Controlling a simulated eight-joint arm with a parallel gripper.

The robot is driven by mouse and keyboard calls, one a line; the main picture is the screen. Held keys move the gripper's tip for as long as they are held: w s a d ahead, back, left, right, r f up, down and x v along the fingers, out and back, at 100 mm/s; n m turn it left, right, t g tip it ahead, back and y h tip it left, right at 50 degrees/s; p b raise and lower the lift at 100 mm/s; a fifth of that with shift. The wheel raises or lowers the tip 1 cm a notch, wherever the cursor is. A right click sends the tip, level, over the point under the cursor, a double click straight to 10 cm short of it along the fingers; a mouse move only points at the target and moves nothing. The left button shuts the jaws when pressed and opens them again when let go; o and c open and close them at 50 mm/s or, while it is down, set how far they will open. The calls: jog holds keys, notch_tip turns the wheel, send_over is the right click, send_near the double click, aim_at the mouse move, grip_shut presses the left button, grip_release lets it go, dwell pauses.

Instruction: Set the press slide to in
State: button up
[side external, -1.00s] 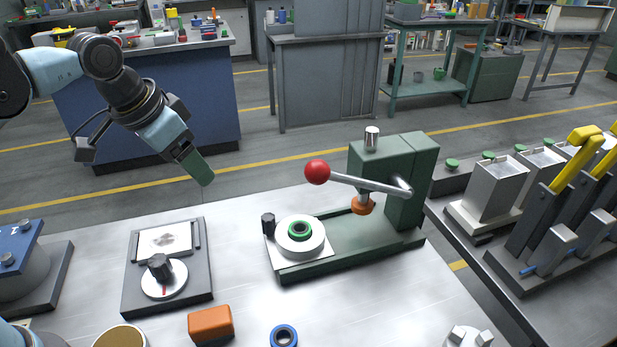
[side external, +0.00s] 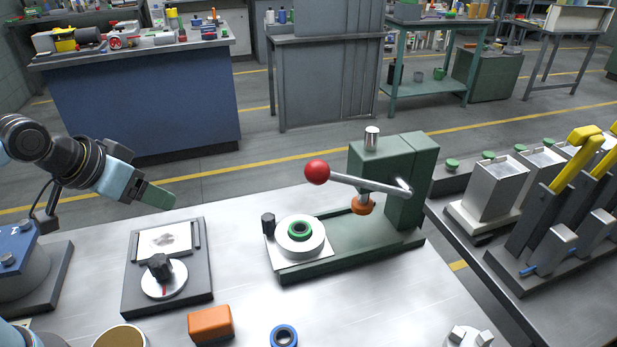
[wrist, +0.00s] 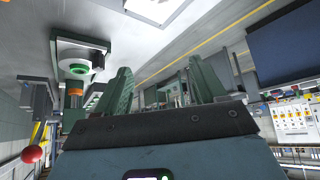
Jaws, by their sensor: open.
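The press (side external: 405,180) is green, with a red-balled lever (side external: 317,172) and an orange-tipped ram (side external: 363,205). Its slide (side external: 300,252) is a plate with a white disc, a green ring on top and a black knob (side external: 268,224) at the left. The slide sits at the left end of the green base, clear of the ram. In the wrist view the slide (wrist: 72,50) and lever ball (wrist: 32,153) show at the left. My gripper (side external: 162,196) is to the left of the press, above the table, apart from the slide. In the wrist view its green fingers (wrist: 160,88) are spread and empty.
A dial panel (side external: 195,290) lies left of the press. An orange block (side external: 210,323), a blue ring (side external: 284,337) and a round container (side external: 120,336) are near the front. A side bench (side external: 480,235) with yellow-handled levers is at the right. The table between the panel and press is clear.

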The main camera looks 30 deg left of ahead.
jog(key=shift+c, duration=0.4)
jog(key=shift+w, duration=0.1)
jog(key=shift+c, duration=1.2)
jog(key=shift+w+d+r, duration=0.2)
jog(key=shift+r, duration=0.05)
notch_tip(320, 180, up, 3)
jog(key=g, duration=0.7)
send_over(268, 216)
notch_tip(268, 216, down, 12)
jog(key=shift+r, duration=0.15)
jog(key=shift+s, duration=0.1)
jog(key=shift+c, duration=0.4)
grip_shut()
